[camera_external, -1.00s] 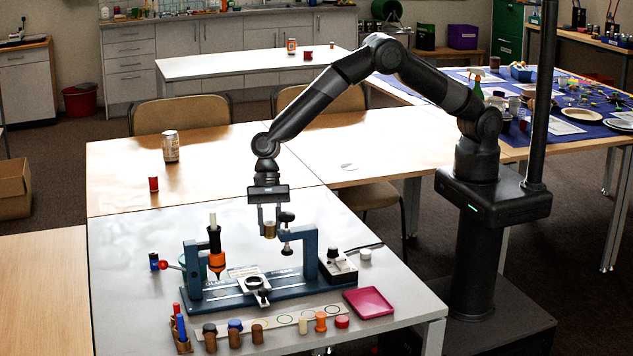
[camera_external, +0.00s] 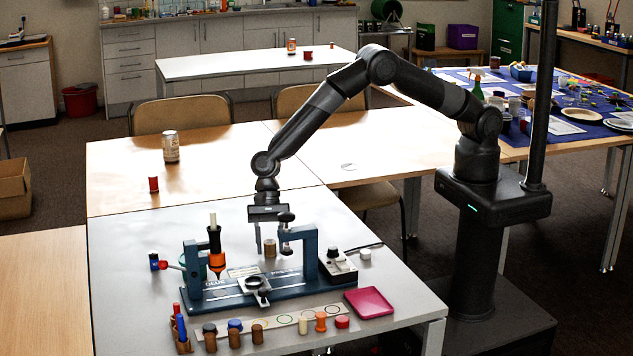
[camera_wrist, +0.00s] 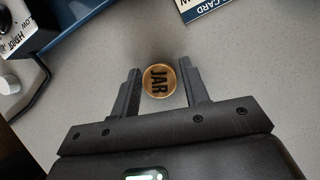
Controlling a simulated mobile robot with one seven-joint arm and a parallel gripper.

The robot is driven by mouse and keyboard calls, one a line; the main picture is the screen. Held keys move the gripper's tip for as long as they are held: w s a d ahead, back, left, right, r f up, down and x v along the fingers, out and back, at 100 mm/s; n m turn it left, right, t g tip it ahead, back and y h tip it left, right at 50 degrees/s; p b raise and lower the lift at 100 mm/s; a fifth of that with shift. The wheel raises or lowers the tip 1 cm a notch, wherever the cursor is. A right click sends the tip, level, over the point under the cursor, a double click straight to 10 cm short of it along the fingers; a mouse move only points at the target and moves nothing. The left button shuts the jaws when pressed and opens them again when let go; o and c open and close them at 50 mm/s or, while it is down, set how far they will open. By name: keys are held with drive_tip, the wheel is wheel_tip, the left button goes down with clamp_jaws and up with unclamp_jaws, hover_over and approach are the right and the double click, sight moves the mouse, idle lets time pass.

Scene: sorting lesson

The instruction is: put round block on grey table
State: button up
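The round block (camera_external: 270,251) is a small brown cylinder standing upright on the grey table (camera_external: 125,225), behind the blue-framed stand. My gripper (camera_external: 270,243) is low over the table with one finger on each side of the block. In the wrist view the fingers of my gripper (camera_wrist: 160,70) stand apart, with a narrow gap showing on both sides of the block.
The blue-framed stand (camera_external: 310,255) is close in front and to the right. A control box (camera_external: 338,266), a white cylinder (camera_external: 365,254) and a magenta tray (camera_external: 369,302) lie right of it. The table's back left is clear.

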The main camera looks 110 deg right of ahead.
drive_tip(key=shift+o, duration=0.9)
drive_tip(key=shift+r, duration=0.2)
drive_tip(key=v, duration=1.2)
drive_tip(key=s+d+r+n+t+h, duration=0.2)
drive_tip(key=s+r+n, duration=0.8)
drive_tip(key=s+r, duration=1.2)
drive_tip(key=s+d+r+n+t+h, duration=0.1)
drive_tip(key=s+n, duration=0.4)
drive_tip(key=s, duration=0.7)
drive_tip(key=s+d+r+n+t+h, duration=0.1)
drive_tip(key=s+n, duration=0.4)
drive_tip(key=s, duration=0.6)
drive_tip(key=shift+s+d+r+n+h, duration=0.3)
drive_tip(key=shift+s+d+h, duration=0.1)
drive_tip(key=shift+d+h, duration=0.15)
